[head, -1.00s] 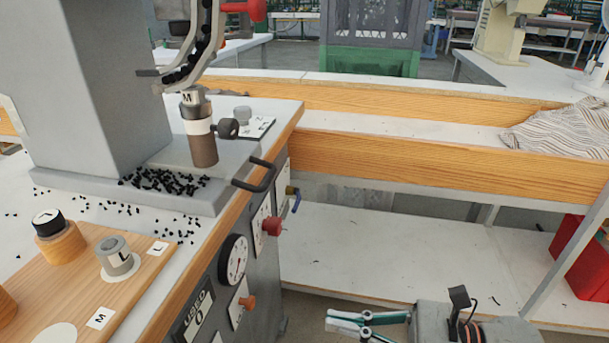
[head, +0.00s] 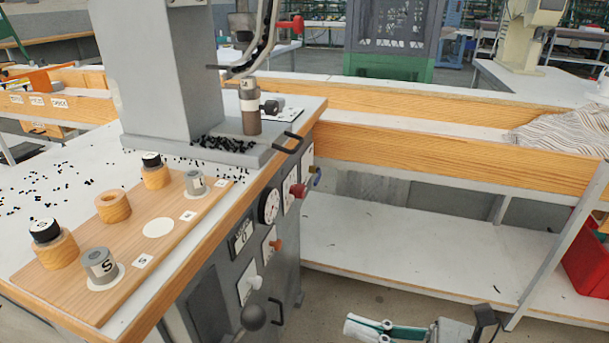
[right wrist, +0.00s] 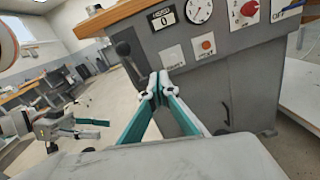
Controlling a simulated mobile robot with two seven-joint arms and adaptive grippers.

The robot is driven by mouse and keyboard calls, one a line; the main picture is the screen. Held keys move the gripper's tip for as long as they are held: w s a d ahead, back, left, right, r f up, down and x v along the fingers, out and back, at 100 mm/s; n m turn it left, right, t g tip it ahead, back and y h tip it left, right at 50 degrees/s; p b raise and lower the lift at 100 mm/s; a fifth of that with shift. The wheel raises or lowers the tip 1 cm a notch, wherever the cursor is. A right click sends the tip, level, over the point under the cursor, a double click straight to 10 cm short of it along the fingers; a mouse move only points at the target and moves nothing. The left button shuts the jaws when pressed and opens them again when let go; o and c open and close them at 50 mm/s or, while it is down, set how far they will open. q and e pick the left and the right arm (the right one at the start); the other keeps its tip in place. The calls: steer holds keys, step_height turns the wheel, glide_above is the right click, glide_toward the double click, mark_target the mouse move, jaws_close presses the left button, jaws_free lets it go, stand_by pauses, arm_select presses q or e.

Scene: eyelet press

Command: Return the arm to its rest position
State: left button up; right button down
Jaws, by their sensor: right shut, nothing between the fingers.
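My right gripper (head: 348,326) is at the bottom of the head view, in front of the bench and low over the floor, apart from everything. In the right wrist view its teal and white fingers (right wrist: 157,82) meet at the tips with nothing between them. The press front panel stands behind them. My left gripper (right wrist: 104,128) shows small at the left of the right wrist view, its fingers apart and empty. It is outside the head view. The grey press (head: 155,70) stands on the bench, with a brown cylinder (head: 250,122) on its base.
A wooden board (head: 185,232) on the bench holds grey pieces marked L (head: 195,183) and S (head: 100,266), wooden rings, black-topped pieces and a bare white circle. Black eyelets lie scattered. A black ball-ended lever (head: 253,317) juts from the panel. A red bin (head: 588,262) stands at right.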

arm_select(q)
steer(key=w+a+r+m+y+p, duration=0.15)
steer(key=a+r+p, duration=0.3)
steer(key=p, duration=0.75)
arm_select(e)
steer(key=s+d+r+m+t+h, duration=0.1)
steer(key=d+r+m+t+h, duration=0.35)
steer(key=m, duration=0.85)
steer(key=d+r+m+t+h, duration=0.35)
steer(key=m+t, duration=0.25)
steer(key=m, duration=0.7)
arm_select(q)
steer(key=s+a+f+m+g+y+p, duration=0.1)
steer(key=s+a+p, duration=0.2)
steer(key=p, duration=0.6)
steer(key=shift+s+a+f+g, duration=0.25)
steer(key=shift+s+a+g, duration=0.15)
steer(key=shift+a, duration=0.45)
arm_select(e)
steer(key=s+d+f+m+g+h, duration=0.1)
steer(key=s+f+m+g+h, duration=0.2)
steer(key=s+f+m, duration=0.5)
steer(key=s+d+f+m+g+h, duration=0.2)
steer(key=s+f+m+g+h, duration=0.1)
steer(key=s+f+m, duration=0.6)
steer(key=s+g, duration=0.1)
steer(key=s, duration=0.3)
steer(key=shift+s+m, duration=0.25)
steer(key=shift+m, duration=0.05)
